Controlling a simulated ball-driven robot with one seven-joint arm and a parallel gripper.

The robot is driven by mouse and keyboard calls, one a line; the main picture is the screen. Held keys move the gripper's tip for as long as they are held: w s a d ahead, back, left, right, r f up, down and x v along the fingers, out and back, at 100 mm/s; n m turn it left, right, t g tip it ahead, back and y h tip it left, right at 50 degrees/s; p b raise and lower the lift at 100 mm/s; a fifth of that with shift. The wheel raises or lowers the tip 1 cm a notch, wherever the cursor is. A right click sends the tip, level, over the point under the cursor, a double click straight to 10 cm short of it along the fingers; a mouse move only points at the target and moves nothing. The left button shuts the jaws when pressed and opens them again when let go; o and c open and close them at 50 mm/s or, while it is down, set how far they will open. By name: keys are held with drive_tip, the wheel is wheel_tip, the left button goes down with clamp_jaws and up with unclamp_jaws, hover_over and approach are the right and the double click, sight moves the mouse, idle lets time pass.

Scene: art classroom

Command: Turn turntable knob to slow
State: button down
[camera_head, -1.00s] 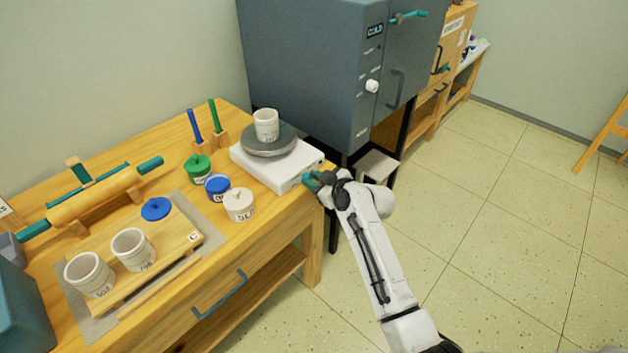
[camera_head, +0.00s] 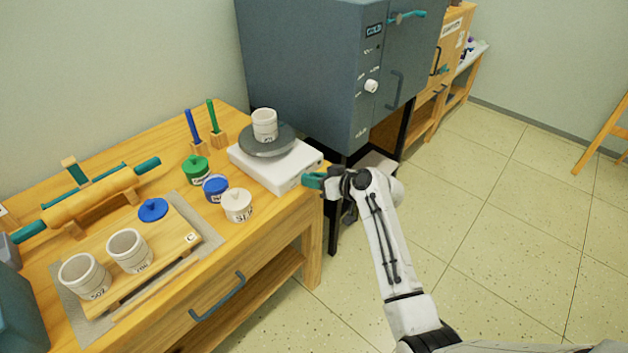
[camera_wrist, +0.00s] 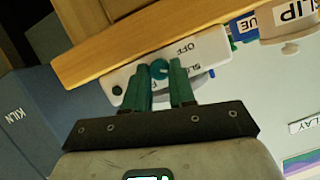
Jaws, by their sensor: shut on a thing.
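The turntable has a white base (camera_head: 262,168) and a grey round wheel (camera_head: 285,140) with a white cup (camera_head: 264,125) on it. It stands at the table's right corner. In the wrist view its base (camera_wrist: 118,88) carries a small teal knob (camera_wrist: 159,68), with "OFF" and part of "SLOW" printed beside it. The teal fingers of my gripper (camera_wrist: 161,72) are closed on either side of the knob. In the head view my gripper (camera_head: 312,181) is at the base's front face and hides the knob. The knob's exact setting is unclear.
A blue pot (camera_head: 216,189), a green-lidded pot (camera_head: 196,170) and a white slip jar (camera_head: 237,205) stand left of the turntable. The grey kiln (camera_head: 310,70) rises behind it. Open floor (camera_head: 500,220) lies to the right.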

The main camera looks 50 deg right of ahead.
idle(0.3)
drive_tip(key=c, duration=1.2)
unclamp_jaws()
drive_tip(key=shift+s, duration=0.1)
drive_tip(key=v, duration=1)
drive_tip(key=shift+s+r, duration=0.1)
drive_tip(key=shift+s, duration=0.25)
